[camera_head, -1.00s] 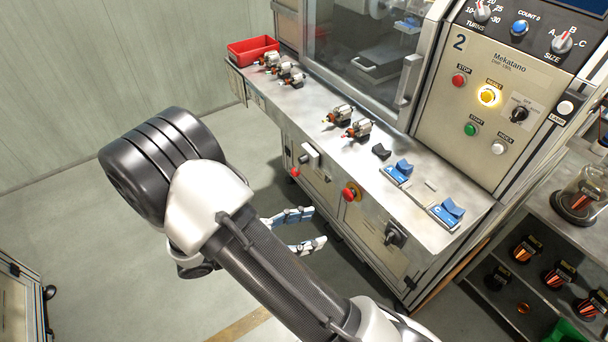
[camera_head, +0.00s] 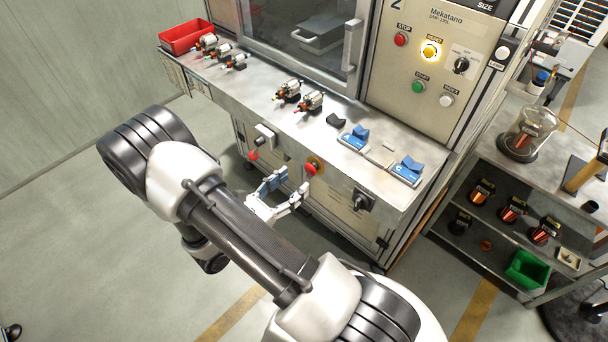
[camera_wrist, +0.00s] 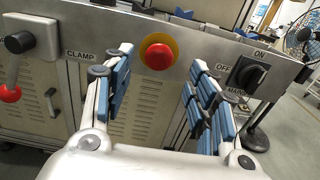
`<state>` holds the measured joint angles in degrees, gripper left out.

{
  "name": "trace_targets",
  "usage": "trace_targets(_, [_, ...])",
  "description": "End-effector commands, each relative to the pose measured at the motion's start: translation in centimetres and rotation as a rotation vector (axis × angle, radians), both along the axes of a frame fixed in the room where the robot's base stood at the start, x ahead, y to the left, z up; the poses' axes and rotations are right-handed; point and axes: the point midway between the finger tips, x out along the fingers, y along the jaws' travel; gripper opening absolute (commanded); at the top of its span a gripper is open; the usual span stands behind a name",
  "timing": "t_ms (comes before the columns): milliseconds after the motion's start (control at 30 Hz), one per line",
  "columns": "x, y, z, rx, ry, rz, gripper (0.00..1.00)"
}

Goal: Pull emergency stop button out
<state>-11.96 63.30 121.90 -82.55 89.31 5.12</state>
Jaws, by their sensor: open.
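The emergency stop button is a red mushroom head on a yellow round base, on the front panel of the winding machine. It shows in the head view (camera_head: 311,169) and in the wrist view (camera_wrist: 159,56). My gripper (camera_head: 285,185) is open and empty in front of the panel. In the wrist view my gripper (camera_wrist: 160,85) has its blue-padded fingers spread to the left and right, with the button between and beyond their tips. I cannot tell how far the fingertips are from the button.
A clamp lever with a red knob (camera_wrist: 10,93) is left of the button; a black OFF/ON main switch (camera_wrist: 250,73) is right of it. A shelf (camera_head: 470,155) stands at the right.

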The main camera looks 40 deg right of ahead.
Motion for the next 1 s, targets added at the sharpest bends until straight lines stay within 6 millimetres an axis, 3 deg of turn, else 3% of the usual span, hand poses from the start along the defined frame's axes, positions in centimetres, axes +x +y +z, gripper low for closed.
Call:
trace_targets(100, [0.1, -2.5, -0.1, 0.000, -0.001, -0.006, 0.53])
trace_targets(333, [0.4, -5.0, 0.0, 0.000, -0.001, -0.002, 0.53])
trace_targets(700, [0.5, -5.5, 0.0, 0.000, 0.000, 0.001, 0.53])
trace_targets(1000, [0.5, -5.5, 0.0, 0.000, -0.001, 0.000, 0.33])
